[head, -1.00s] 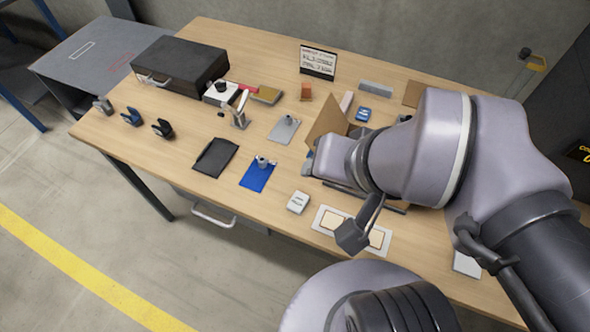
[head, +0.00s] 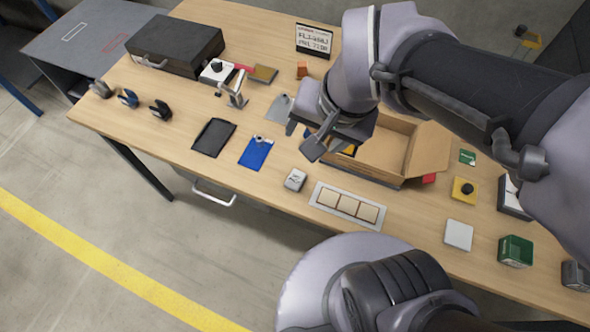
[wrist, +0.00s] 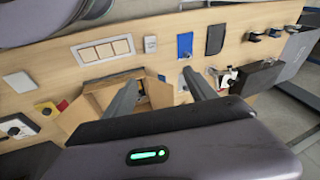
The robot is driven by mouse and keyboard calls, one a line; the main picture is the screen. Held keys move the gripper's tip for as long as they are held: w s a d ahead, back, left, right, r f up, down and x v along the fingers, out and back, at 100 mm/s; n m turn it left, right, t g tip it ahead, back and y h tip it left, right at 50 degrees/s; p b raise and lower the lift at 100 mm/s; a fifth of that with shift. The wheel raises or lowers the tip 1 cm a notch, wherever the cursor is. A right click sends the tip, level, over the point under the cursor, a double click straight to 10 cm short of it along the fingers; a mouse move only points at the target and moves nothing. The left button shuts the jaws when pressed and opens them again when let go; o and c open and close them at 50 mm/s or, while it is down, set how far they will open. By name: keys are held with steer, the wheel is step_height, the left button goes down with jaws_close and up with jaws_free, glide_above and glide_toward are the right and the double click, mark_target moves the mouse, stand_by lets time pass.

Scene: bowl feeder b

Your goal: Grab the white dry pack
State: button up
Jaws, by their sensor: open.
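The small white dry pack (head: 295,180) with dark print lies on the table's front part, left of a panel with three beige tiles. In the wrist view the white pack (wrist: 150,43) lies beyond the fingertips, near the top middle. My gripper (head: 302,138) is open and empty, above the table near the left end of the cardboard box, farther back than the pack. In the wrist view its two fingers (wrist: 160,80) are spread apart, with nothing between them. The pack is apart from the gripper and fully visible.
The open cardboard box (head: 400,180) stands right of the gripper. The tile panel (head: 318,196) lies close beside the pack. A blue pad (head: 257,152) and a black pouch (head: 213,137) lie left. A white square (head: 458,235) lies right. Table around the pack's left side is clear.

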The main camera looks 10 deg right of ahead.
steer(key=w+f+g+p, duration=0.1)
steer(key=w+f+g, duration=0.1)
steer(key=w+f, duration=0.15)
steer(key=m+g+h+p, duration=0.1)
steer(key=m+p, duration=0.1)
glide_toward(295, 178)
step_height(295, 178, down, 3)
steer(key=b, duration=0.5)
steer(key=shift+w+g, duration=0.1)
steer(key=shift+g, duration=0.3)
step_height(295, 178, down, 6)
steer(key=b, duration=0.3)
steer(key=shift+w+a+r, duration=0.1)
steer(key=shift+w, duration=0.05)
steer(key=shift+r, duration=0.15)
jaws_close()
